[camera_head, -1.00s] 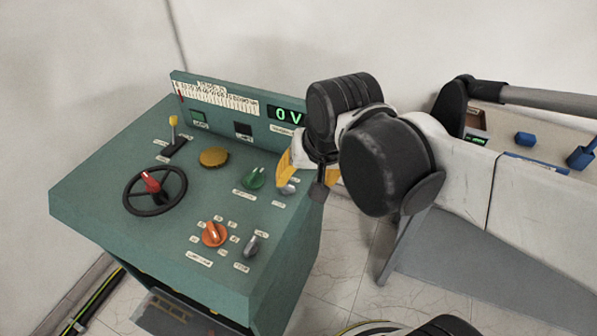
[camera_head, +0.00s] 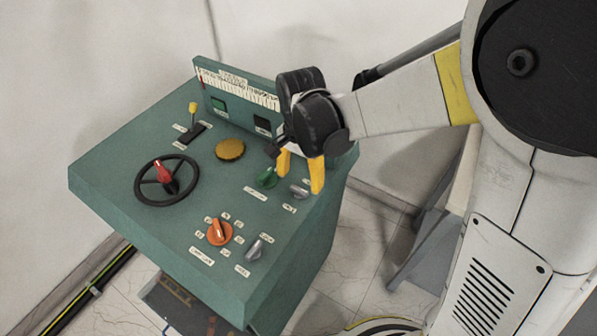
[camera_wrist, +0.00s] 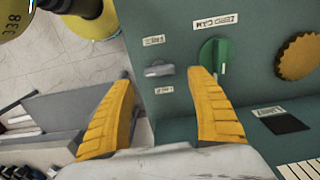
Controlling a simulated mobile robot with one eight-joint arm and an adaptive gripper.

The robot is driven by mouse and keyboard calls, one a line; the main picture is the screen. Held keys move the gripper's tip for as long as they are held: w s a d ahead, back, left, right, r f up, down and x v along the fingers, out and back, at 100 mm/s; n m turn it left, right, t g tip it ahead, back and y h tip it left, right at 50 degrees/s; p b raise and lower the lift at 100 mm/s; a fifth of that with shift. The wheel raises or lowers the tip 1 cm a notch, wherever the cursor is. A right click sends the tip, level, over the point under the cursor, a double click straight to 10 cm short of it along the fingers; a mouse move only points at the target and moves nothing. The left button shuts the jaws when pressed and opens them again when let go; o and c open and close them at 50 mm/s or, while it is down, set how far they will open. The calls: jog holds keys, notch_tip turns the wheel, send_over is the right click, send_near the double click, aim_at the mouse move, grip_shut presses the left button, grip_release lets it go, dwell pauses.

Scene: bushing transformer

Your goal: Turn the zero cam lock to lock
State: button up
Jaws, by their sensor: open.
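The panel has a green knob (camera_head: 266,178), labelled ZERO CAM in the wrist view (camera_wrist: 213,58). Beside it is a small grey knob (camera_head: 299,191) with a small label on either side, too small to read surely; it also shows in the wrist view (camera_wrist: 159,71). My gripper (camera_head: 300,178) is open and empty at the panel's right part, near both knobs. In the wrist view, the grey knob lies between the yellow fingertips (camera_wrist: 160,84), apart from both. One finger overlaps the green knob's edge in that view; contact cannot be told.
An orange knob (camera_head: 219,232) and another grey knob (camera_head: 257,249) sit nearer the panel's front. A black handwheel (camera_head: 166,180), a yellow-topped lever (camera_head: 193,117) and a yellow button (camera_head: 230,149) are to the left. An upright display strip (camera_head: 238,97) runs along the back.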

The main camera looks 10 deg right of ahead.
aim_at(300, 188)
notch_tip(300, 188, down, 4)
jog(key=shift+f+b, duration=0.15)
jog(key=shift+b, duration=0.35)
jog(key=c, duration=1.2)
